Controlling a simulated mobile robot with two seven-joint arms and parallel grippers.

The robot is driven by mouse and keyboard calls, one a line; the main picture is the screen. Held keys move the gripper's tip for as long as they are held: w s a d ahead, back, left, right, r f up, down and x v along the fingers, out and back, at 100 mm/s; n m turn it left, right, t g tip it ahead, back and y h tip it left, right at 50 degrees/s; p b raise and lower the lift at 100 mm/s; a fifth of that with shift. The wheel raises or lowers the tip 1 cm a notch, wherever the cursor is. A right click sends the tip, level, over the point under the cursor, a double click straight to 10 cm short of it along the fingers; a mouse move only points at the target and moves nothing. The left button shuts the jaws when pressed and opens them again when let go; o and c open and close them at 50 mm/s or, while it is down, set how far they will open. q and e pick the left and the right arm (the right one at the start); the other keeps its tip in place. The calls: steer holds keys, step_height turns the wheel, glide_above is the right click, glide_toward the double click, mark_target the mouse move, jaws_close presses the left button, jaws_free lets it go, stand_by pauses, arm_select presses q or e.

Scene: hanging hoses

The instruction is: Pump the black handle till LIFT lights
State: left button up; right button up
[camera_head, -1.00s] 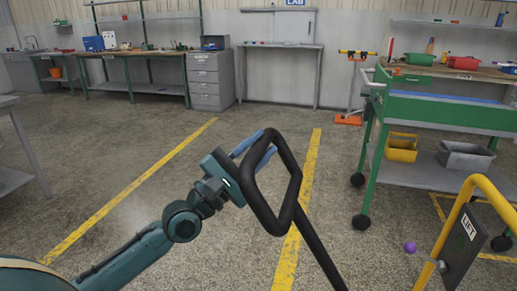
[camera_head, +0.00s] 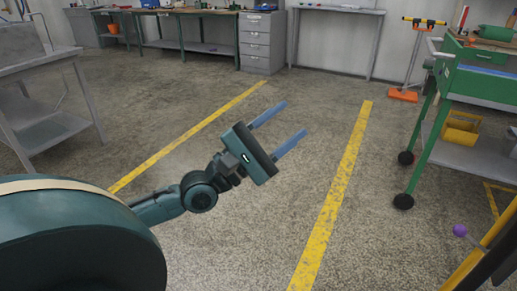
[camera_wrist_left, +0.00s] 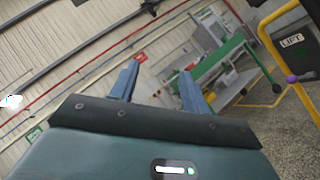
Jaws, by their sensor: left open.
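The black handle, a loop on a long bar, is not in the head view now, and I cannot make it out in the left wrist view. My left gripper (camera_head: 295,118) is open, its two blue fingers apart with nothing between them, above bare floor. The open fingers also show in the left wrist view (camera_wrist_left: 158,72). The LIFT sign (camera_wrist_left: 292,40) is on a dark panel by a yellow post (camera_wrist_left: 265,40) at the right of the left wrist view. I cannot tell whether it is lit. My right gripper is not in view.
A purple ball (camera_head: 460,230) is beside the yellow post at the lower right. A green wheeled cart (camera_head: 440,110) stands at the right, a grey table (camera_head: 40,70) at the left. Yellow floor lines (camera_head: 335,200) cross the open floor between them.

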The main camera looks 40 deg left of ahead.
arm_select(q)
steer(key=v, duration=0.6)
steer(key=shift+s, duration=0.1)
stand_by(0.5)
